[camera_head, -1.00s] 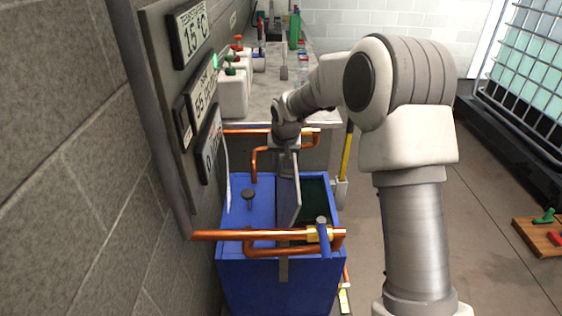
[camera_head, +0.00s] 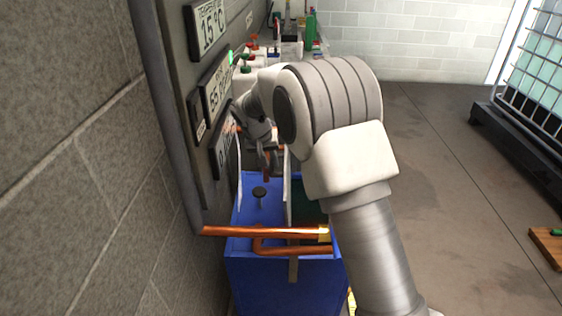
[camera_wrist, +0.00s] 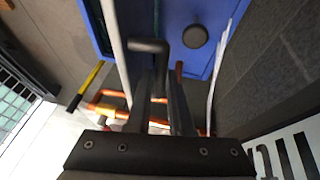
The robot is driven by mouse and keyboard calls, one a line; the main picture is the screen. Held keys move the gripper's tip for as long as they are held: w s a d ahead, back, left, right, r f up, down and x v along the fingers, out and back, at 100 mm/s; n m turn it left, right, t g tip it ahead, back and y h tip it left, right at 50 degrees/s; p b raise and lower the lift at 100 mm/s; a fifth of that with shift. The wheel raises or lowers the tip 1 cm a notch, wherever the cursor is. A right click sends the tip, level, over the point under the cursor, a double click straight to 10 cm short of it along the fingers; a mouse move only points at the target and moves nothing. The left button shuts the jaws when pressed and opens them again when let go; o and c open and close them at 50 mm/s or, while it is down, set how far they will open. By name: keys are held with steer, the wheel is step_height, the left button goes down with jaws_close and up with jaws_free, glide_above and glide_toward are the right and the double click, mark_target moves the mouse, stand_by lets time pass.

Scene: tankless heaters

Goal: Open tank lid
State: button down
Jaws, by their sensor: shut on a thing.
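The blue tank (camera_head: 290,285) stands against the wall below the gauge panel. Its lid (camera_head: 289,195) stands upright, seen nearly edge-on, and the dark green inside of the tank (camera_head: 307,205) shows to its right. In the wrist view the lid (camera_wrist: 117,45) is a pale upright strip with a dark bent handle (camera_wrist: 148,46) on its side. My gripper (camera_head: 268,172) is left of the lid. In the wrist view my gripper (camera_wrist: 165,85) is shut on the handle. The exact contact is partly hidden by the fingers.
Copper pipes (camera_head: 265,231) cross the tank's front, with more behind it. A dark knob (camera_head: 260,192) stands on the blue top left of the lid. The gauge panel (camera_head: 205,100) and wall are close on the left. Open floor (camera_head: 450,180) lies to the right.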

steer(key=shift+a, duration=0.4)
steer(key=c, duration=0.8)
jaws_free()
steer(key=p+v, duration=0.2)
steer(key=v, duration=1.5)
steer(key=shift+r, duration=0.2)
steer(key=shift+s+d, duration=0.1)
